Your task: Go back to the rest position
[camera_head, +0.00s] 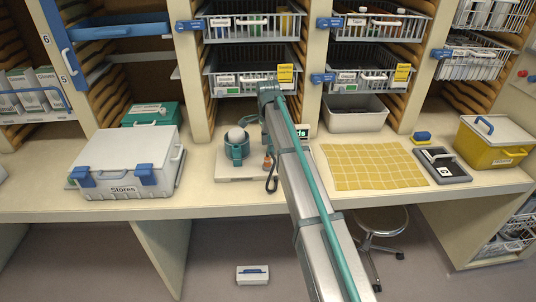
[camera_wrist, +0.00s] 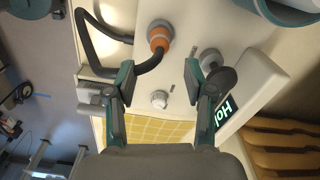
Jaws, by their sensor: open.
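My arm reaches up from the bottom of the head view to the counter's back. My gripper is hidden behind the arm there. In the wrist view my gripper (camera_wrist: 160,78) is open, its two teal-and-grey fingers apart with nothing held between them. Beyond the fingers is a pale device with a small grey knob (camera_wrist: 159,99), an orange connector (camera_wrist: 158,38) with a black cable, and a lit display (camera_wrist: 225,108) partly reading "Hol". In the head view this device is largely covered by my arm; its display (camera_head: 302,131) peeks out right of the arm.
A teal holder (camera_head: 236,154) with a white ball stands just left of my arm. A Stores case (camera_head: 125,165) is further left. Right are a yellow gridded mat (camera_head: 370,166), a dark tablet (camera_head: 442,166) and a yellow box (camera_head: 495,143). Wire baskets (camera_head: 252,82) overhang the counter's back. A stool (camera_head: 382,222) stands below.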

